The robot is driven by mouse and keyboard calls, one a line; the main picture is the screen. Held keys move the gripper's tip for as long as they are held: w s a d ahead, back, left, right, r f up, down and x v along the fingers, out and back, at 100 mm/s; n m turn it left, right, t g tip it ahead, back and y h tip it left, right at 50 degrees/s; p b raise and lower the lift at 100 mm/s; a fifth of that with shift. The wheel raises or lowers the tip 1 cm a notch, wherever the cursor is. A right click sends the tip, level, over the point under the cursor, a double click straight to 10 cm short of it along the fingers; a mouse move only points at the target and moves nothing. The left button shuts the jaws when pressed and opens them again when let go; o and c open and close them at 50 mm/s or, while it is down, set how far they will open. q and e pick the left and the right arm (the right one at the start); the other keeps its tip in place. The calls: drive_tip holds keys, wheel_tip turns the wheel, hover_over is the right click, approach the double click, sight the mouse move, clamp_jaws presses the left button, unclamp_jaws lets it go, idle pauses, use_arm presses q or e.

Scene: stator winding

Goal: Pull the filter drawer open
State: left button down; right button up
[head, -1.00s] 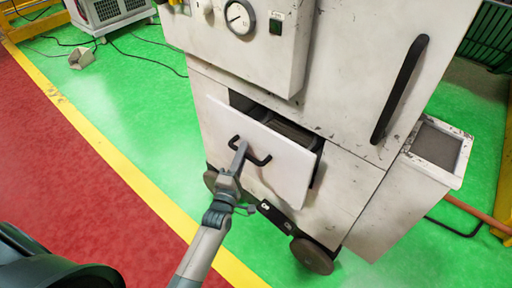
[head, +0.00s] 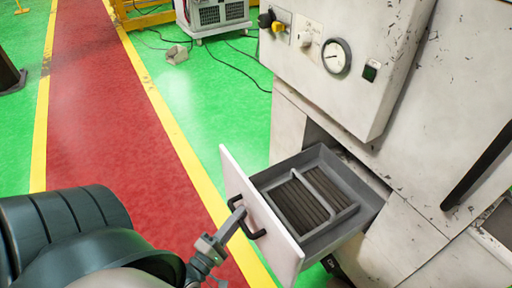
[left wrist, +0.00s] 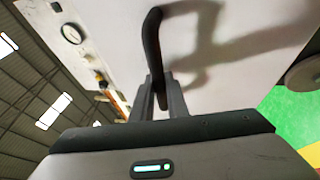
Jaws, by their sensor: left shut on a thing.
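The filter drawer (head: 318,188) stands well out of the white machine in the head view. Its grey tray holds dark ribbed filter elements (head: 300,200). Its white front panel (head: 262,222) carries a black bar handle (head: 246,219). My left gripper (head: 237,217) is shut on this handle. In the left wrist view the two fingers (left wrist: 161,98) close around the handle (left wrist: 153,45), in front of the white panel. My right gripper is not in view.
The white machine (head: 400,110) has a gauge (head: 337,56) and knobs on its upper box, and a long dark handle at the right. A red walkway (head: 110,120) with yellow lines lies left of the drawer. Cables and a small box (head: 177,54) lie on the green floor.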

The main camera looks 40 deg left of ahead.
use_arm(q)
drive_tip(key=shift+s+a, duration=0.2)
drive_tip(key=shift+s, duration=0.4)
drive_tip(key=shift+s+a, duration=0.2)
drive_tip(key=shift+s, duration=0.35)
drive_tip(key=c, duration=1.7)
unclamp_jaws()
drive_tip(key=shift+c, duration=0.2)
drive_tip(key=shift+s+f, duration=0.1)
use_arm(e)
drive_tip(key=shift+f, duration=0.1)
